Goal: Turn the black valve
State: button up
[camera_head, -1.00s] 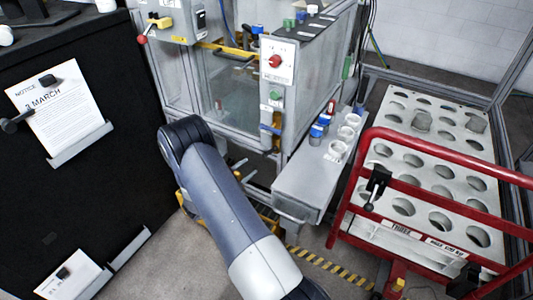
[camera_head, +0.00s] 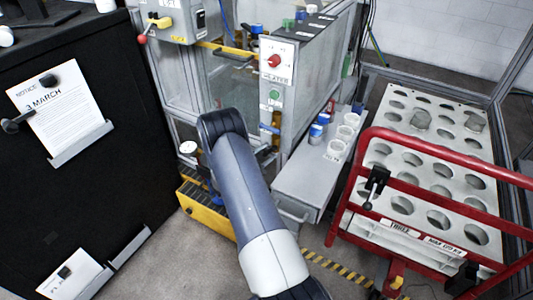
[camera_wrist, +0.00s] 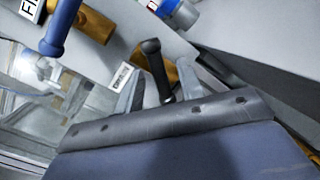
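The black valve shows in the wrist view as a black lever handle (camera_wrist: 155,62) with a rounded knob end, beside a brass body (camera_wrist: 187,78). My gripper (camera_wrist: 159,70) is open, with one grey finger on each side of the black handle in the picture. Gaps show between the handle and both fingers; whether it sits at their depth I cannot tell. In the head view my arm covers my gripper and the black valve.
A blue-handled valve (camera_wrist: 62,25) with a brass body is close by at upper left of the wrist view. A grey shelf (camera_head: 300,180) with cups and a red-railed cart (camera_head: 400,180) stand at right. A yellow box (camera_head: 207,212) is low beside my arm.

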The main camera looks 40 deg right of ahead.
jog(key=shift+c, duration=0.3)
grip_shut()
jog(key=shift+f+b, duration=0.15)
jog(key=shift+b, duration=0.4)
jog(key=m+b, duration=0.2)
jog(key=b, duration=0.1)
jog(key=shift+f+y, duration=0.1)
jog(key=shift+y, duration=0.2)
jog(key=m+b, duration=0.3)
jog(key=b, duration=0.3)
jog(key=shift+y, duration=0.4)
jog(key=m+b, duration=0.3)
jog(key=b, duration=0.3)
jog(key=shift+s+t+y, duration=0.1)
jog(key=shift+t+y, duration=0.3)
jog(key=shift+r+m+b, duration=0.25)
jog(key=shift+m+b, duration=0.25)
jog(key=shift+b, duration=0.75)
